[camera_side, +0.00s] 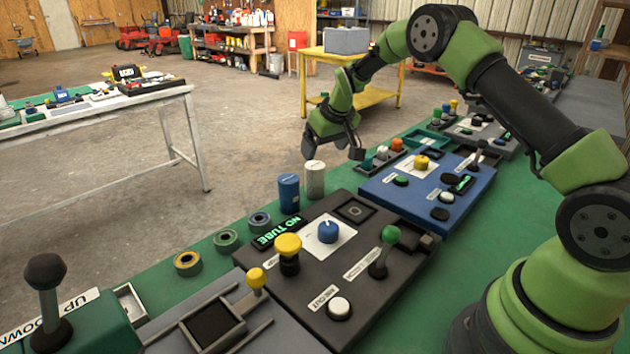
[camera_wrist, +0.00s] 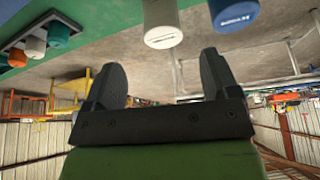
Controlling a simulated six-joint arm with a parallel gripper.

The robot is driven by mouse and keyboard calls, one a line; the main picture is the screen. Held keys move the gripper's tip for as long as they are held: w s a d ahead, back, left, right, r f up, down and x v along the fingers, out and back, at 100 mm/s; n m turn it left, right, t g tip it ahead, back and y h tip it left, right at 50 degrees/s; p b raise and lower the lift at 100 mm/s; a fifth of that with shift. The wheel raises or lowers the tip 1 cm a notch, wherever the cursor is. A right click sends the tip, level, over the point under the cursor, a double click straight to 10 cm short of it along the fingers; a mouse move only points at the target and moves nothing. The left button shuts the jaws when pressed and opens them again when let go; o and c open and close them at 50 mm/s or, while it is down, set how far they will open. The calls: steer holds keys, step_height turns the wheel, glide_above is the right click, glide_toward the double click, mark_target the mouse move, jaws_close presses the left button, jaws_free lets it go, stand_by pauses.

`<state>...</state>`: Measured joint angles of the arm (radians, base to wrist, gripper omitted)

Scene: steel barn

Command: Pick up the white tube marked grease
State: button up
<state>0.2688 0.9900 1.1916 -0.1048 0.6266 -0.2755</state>
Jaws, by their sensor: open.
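The white tube (camera_side: 314,179) stands upright on the green bench top, behind the dark grey panel. It also shows in the wrist view (camera_wrist: 162,22), with a small label too blurred to read. A blue tube (camera_side: 289,193) stands close to its left in the side view; in the wrist view the blue tube (camera_wrist: 234,14) is to its right. My gripper (camera_side: 333,150) is open and empty, above and slightly right of the white tube in the side view. In the wrist view my gripper's fingers (camera_wrist: 162,78) are apart, with the white tube beyond them, not between them.
Several tape-like rings (camera_side: 187,262) lie left of the tubes. A blue panel (camera_side: 461,213) and a grey tray of small coloured containers (camera_side: 382,152) are to the right.

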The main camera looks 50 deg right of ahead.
mark_target(315, 165)
steer(key=shift+x, duration=3.75)
steer(key=shift+w+a, duration=0.15)
steer(key=shift+c, duration=0.2)
steer(key=shift+r, duration=0.1)
steer(key=c, duration=1.1)
